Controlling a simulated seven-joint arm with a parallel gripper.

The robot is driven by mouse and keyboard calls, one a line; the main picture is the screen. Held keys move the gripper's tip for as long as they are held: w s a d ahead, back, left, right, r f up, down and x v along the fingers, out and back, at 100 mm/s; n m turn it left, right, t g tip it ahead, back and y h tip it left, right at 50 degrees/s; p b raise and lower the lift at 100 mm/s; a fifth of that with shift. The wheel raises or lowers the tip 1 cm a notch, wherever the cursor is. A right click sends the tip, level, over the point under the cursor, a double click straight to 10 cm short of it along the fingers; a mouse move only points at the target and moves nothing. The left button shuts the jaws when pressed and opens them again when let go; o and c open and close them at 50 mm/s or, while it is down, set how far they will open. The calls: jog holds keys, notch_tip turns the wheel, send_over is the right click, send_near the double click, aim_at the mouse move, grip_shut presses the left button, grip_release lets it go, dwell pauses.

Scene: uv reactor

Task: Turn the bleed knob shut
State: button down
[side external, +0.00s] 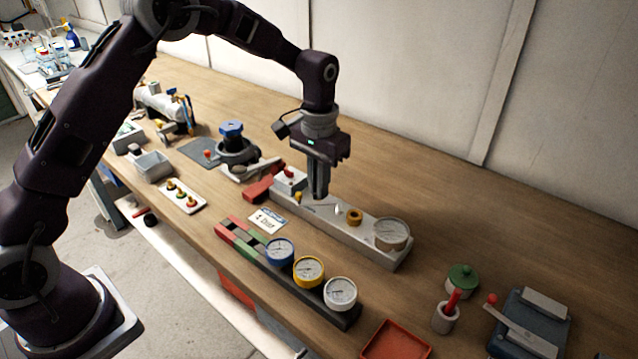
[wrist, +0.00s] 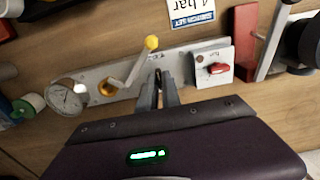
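A long grey block (side external: 372,243) carries the fittings. A small red knob (wrist: 217,68) sits on a pale panel (wrist: 213,52) with small lettering at one end of it; I take it as the bleed knob. The panel also shows in the side view (side external: 288,186). A pale lever with a yellow ball end (wrist: 151,42) runs out from near a yellow ring (wrist: 106,87) on the block. My gripper (wrist: 158,76) points down over the middle of the block, between the lever and the panel. Its fingers look together and empty. Contact at the fingertips cannot be told.
A white gauge (side external: 391,233) stands at the block's right end. A row of blue, yellow and white gauges (side external: 309,271) lies in front, beside a label card (side external: 268,219). A red block (side external: 262,188) adjoins the panel end. The table behind the block is clear.

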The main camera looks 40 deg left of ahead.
dwell(0.4)
jog(key=m, duration=0.4)
jog(key=shift+m, duration=0.4)
jog(key=m, duration=0.4)
jog(key=shift+m, duration=0.3)
jog(key=m, duration=0.4)
jog(key=shift+m, duration=2.3)
jog(key=shift+r, duration=0.1)
jog(key=c, duration=1.5)
grip_release()
jog(key=shift+c, duration=0.2)
